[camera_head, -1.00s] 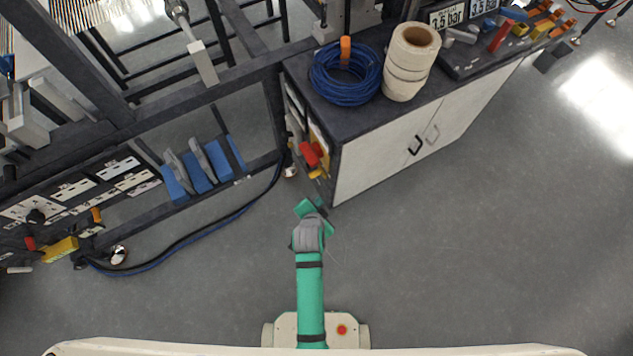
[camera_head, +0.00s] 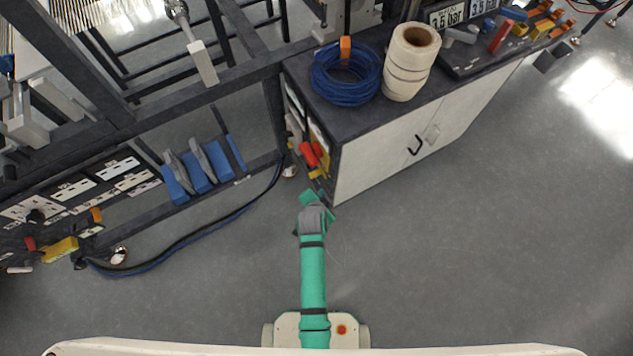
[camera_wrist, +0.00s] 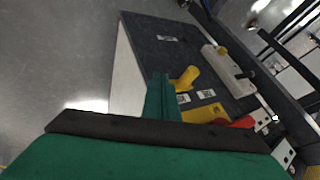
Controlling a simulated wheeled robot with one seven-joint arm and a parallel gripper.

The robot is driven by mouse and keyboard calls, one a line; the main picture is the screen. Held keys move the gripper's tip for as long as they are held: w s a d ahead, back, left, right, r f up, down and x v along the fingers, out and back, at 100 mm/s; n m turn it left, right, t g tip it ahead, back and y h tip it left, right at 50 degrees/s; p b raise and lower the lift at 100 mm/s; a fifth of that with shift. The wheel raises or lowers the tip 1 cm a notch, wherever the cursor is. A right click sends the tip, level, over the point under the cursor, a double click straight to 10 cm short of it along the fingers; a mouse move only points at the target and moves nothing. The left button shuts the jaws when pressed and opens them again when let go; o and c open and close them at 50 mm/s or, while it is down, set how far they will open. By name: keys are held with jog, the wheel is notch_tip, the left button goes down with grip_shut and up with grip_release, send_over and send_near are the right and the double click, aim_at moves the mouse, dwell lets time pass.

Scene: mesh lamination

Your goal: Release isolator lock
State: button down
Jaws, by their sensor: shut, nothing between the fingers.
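The isolator panel is on the dark left end of the cabinet. A red handle (camera_head: 309,156) shows there with a yellow part (camera_head: 316,173) just below it. In the wrist view I see a yellow knob-like piece (camera_wrist: 187,78), a yellow plate (camera_wrist: 203,114) and part of the red handle (camera_wrist: 241,122). I cannot tell for sure which piece is the lock. My gripper (camera_head: 311,196) is shut and empty, just in front of the panel's lower end. In the wrist view its green finger (camera_wrist: 160,98) stands left of the yellow knob, seemingly apart from it; the wrist housing hides the lower part.
The white-doored cabinet (camera_head: 380,160) stands right of my gripper, with blue cable (camera_head: 345,90) and tape rolls (camera_head: 405,80) on top. A dark machine frame (camera_head: 150,120) is at left, with a hose (camera_head: 190,235) on the floor. The floor at right is clear.

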aim_at(317, 174)
jog(key=shift+w+a+f, duration=0.25)
jog(key=shift+w+a, duration=0.05)
jog(key=shift+w, duration=0.6)
jog(key=shift+w+a+f, duration=0.25)
jog(key=shift+w, duration=0.6)
jog(key=shift+w+a+f, duration=0.25)
jog(key=shift+w+a, duration=0.05)
jog(key=shift+w, duration=0.6)
